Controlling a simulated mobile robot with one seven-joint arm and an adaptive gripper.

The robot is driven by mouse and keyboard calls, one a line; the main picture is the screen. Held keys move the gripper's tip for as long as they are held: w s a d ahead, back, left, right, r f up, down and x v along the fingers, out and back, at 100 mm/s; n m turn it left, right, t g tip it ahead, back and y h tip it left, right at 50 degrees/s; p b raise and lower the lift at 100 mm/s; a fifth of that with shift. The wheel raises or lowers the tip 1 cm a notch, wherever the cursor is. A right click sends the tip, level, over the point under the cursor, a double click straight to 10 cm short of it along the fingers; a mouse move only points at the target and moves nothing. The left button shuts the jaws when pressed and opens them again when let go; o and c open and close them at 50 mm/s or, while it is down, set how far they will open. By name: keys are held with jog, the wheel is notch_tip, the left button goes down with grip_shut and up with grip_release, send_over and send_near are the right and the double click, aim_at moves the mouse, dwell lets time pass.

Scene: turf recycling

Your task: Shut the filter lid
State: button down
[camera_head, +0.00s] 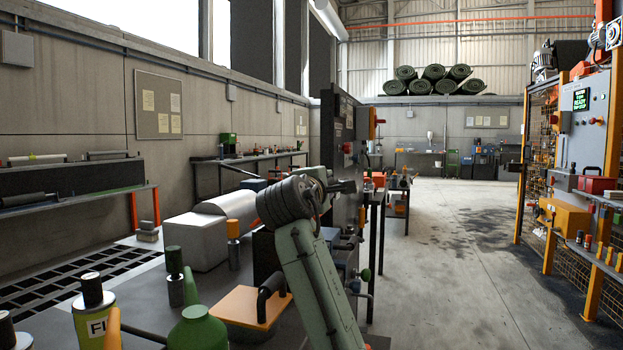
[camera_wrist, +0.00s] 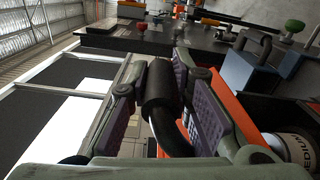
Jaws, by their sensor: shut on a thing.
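My gripper (camera_wrist: 168,92) is shut on a black cylindrical handle (camera_wrist: 160,88) in the wrist view, with a purple-padded finger on each side of it. The handle's black neck curves down toward the lower part of that view. An orange strip (camera_wrist: 236,112) runs right behind the fingers; I cannot tell how it joins the handle. I take the handle to be the filter lid's, but the lid's shape and angle are mostly hidden. In the head view my arm reaches away over the bench, and its fingers cannot be made out there.
In the wrist view a blue box (camera_wrist: 247,70) with a dark handle stands at upper right, and a white-labelled can (camera_wrist: 291,148) at lower right. In the head view an orange plate (camera_head: 236,303), green bottle (camera_head: 197,331) and yellow can (camera_head: 92,317) crowd the near bench. Floor on the right is open.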

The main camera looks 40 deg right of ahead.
notch_tip(320, 180, down, 11)
jog(key=s+d+m+b, duration=0.2)
jog(key=m+b, duration=0.2)
jog(key=m, duration=0.1)
jog(key=shift+s, duration=0.15)
jog(key=c, duration=1.4)
grip_release()
jog(key=shift+r, duration=0.1)
jog(key=shift+c, duration=0.2)
jog(key=shift+a, duration=0.2)
jog(key=v, duration=1.1)
jog(key=shift+s+a, duration=0.25)
jog(key=shift+s, duration=0.1)
jog(key=shift+c, duration=0.4)
